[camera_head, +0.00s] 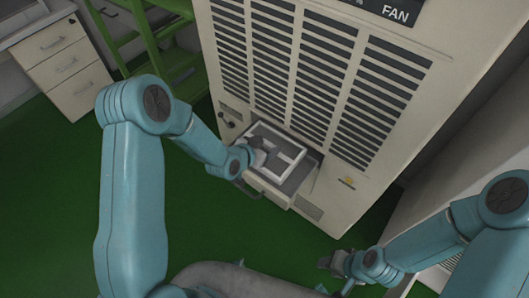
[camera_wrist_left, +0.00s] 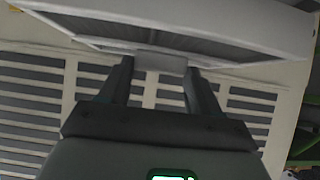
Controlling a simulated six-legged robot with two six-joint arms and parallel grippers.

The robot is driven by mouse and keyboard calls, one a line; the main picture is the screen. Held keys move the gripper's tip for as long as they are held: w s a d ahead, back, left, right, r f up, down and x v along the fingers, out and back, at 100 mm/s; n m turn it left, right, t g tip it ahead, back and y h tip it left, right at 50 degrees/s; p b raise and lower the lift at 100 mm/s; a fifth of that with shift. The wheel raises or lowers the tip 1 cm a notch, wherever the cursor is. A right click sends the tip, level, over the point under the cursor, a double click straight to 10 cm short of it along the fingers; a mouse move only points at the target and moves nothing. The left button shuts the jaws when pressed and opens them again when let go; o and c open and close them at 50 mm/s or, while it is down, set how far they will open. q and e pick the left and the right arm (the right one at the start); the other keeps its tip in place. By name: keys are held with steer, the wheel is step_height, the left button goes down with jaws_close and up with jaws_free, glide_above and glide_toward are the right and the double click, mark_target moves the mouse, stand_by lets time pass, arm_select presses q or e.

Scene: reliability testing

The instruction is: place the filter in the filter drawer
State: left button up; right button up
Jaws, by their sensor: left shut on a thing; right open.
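The filter (camera_head: 283,151) is a pale frame with grey panels, at the open filter drawer (camera_head: 269,190) low in the cabinet. It lies over or in the drawer; I cannot tell whether it rests on the bottom. My left gripper (camera_head: 258,156) is at the filter's left side. In the left wrist view, the left gripper's fingers (camera_wrist_left: 160,72) are shut on a small tab of the filter (camera_wrist_left: 225,25), which spans the top of the picture. My right gripper (camera_head: 333,262) is open and empty, low in front of the cabinet, away from the drawer.
The tall beige cabinet (camera_head: 228,75) has slatted vents and a "FAN" label. A green shelf rack (camera_head: 180,62) and white drawers (camera_head: 62,68) stand at the back left. A pale unit (camera_head: 432,170) stands at the right. The green floor (camera_head: 215,225) before the drawer is clear.

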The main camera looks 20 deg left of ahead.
arm_select(q)
step_height(320, 180, down, 4)
steer(key=shift+w+a+f, duration=0.1)
steer(key=shift+f, duration=0.15)
steer(key=shift+f+b, duration=0.15)
steer(key=shift+b, duration=0.15)
steer(key=o, duration=1.5)
